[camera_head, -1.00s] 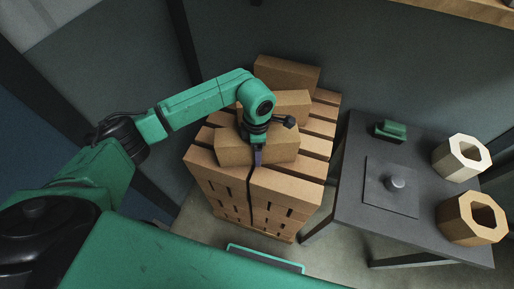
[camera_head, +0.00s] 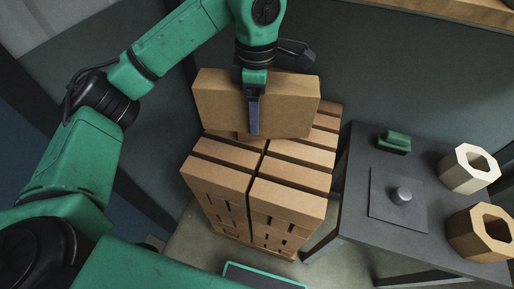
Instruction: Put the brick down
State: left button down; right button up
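My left gripper (camera_head: 252,110) comes in from the upper left and points down. One finger lies against the near face of a tan brick (camera_head: 290,103); the far finger is hidden behind it. The brick is held upright on its long edge, raised in front of the back of the brick stack (camera_head: 220,165). The stack is built of several layers of tan bricks on a pallet, with gaps between bricks on top. The held brick hides the stack's rear part. My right gripper is not in view.
A dark grey table (camera_head: 350,215) stands right of the stack, with a flat plate with a knob (camera_head: 402,195), a green block (camera_head: 394,142), a pale hexagonal ring (camera_head: 468,168) and a tan hexagonal ring (camera_head: 483,232). A wooden shelf (camera_head: 460,15) is at top right. Walls stand close behind.

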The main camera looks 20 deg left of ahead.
pick_arm(q)
jog(key=shift+m, duration=0.7)
jog(key=shift+f+m, duration=0.15)
jog(key=shift+m, duration=0.35)
notch_tip(320, 180, down, 19)
jog(key=shift+d+r+p, duration=0.1)
jog(key=shift+r+p, duration=0.1)
jog(key=shift+p, duration=0.8)
jog(key=shift+w+f, duration=0.1)
jog(key=shift+f, duration=0.4)
